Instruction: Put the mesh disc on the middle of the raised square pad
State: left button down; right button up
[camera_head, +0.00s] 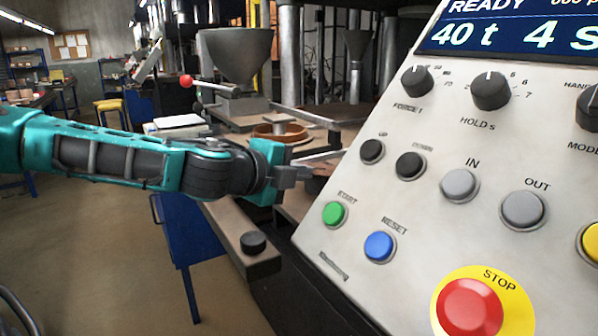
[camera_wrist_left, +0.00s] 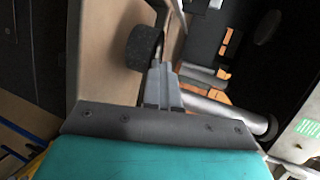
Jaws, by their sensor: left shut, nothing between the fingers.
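I cannot make out the mesh disc or the raised square pad for certain in either view. My left gripper (camera_head: 304,173) is shut and empty, in front of the machine and just left of the control panel in the head view. In the left wrist view its closed fingertips (camera_wrist_left: 162,70) are close to a black round knob (camera_wrist_left: 144,48); I cannot tell whether they touch. My right gripper is not in view.
A large control panel (camera_head: 345,255) fills the right side. Behind my gripper are a round brown tray (camera_head: 262,131) and a grey hopper (camera_head: 236,50). A bar with a black knob (camera_head: 253,242) juts out below my gripper. Open floor lies left.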

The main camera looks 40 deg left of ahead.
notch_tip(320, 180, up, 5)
jog(key=p, duration=0.4)
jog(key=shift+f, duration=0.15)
dwell(0.6)
dwell(0.4)
